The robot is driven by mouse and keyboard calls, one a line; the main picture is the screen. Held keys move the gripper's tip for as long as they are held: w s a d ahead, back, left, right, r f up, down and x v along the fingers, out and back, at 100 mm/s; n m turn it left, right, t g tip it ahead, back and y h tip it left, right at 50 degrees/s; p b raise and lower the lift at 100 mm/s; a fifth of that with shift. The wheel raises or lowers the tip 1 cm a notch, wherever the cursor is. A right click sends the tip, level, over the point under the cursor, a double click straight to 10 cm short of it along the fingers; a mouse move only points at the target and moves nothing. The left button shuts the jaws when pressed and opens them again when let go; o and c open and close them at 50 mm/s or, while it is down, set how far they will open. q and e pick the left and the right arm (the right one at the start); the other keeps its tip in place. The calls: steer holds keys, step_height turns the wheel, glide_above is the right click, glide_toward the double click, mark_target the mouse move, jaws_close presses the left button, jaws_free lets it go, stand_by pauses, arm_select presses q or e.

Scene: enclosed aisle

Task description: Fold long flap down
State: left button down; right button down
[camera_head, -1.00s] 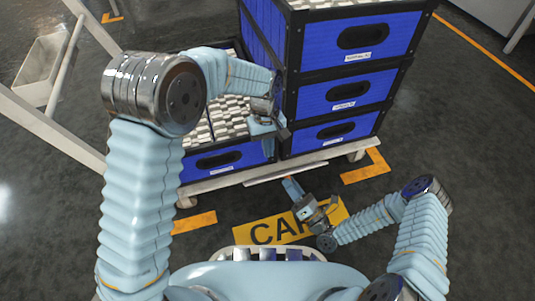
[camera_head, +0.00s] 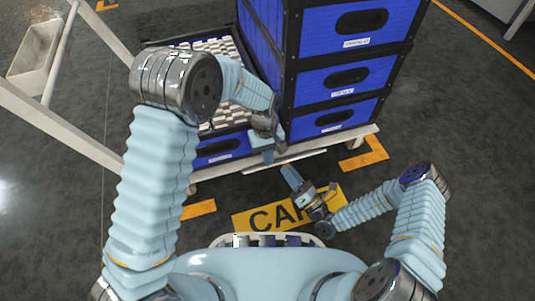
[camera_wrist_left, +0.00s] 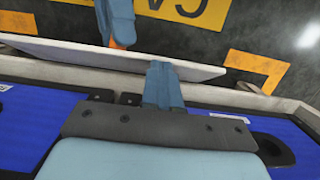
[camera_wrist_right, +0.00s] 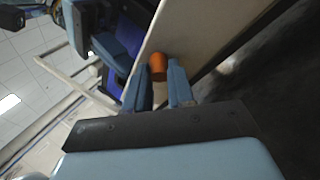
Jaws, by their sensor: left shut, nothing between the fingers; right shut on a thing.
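The long flap is a narrow pale board at the front edge of the cart in the head view (camera_head: 284,160); it also shows in the left wrist view (camera_wrist_left: 65,47) and right wrist view (camera_wrist_right: 205,35). An orange cylindrical knob (camera_wrist_right: 158,67) stands at the board. My right gripper (camera_head: 288,172) is shut on this knob; its fingers (camera_wrist_right: 165,85) show either side of it. My left gripper (camera_head: 268,152) is shut and empty above the board. In the left wrist view its closed fingertips (camera_wrist_left: 160,68) overlap the board; I cannot tell whether they touch.
Blue crates (camera_head: 338,76) with black frames stand stacked on the cart. A lower blue crate (camera_head: 222,148) of pale items is behind my left arm. A white rail (camera_head: 60,125) slants at the left. Dark floor with a yellow sign (camera_head: 262,217) lies in front.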

arm_select(q)
steer(key=shift+s+d+f, duration=0.15)
steer(key=shift+s+f, duration=0.2)
steer(key=shift+s, duration=0.25)
arm_select(e)
steer(key=shift+w, duration=0.1)
arm_select(q)
steer(key=shift+f, duration=0.1)
arm_select(e)
steer(key=c, duration=1)
jaws_free()
steer(key=shift+r, duration=0.2)
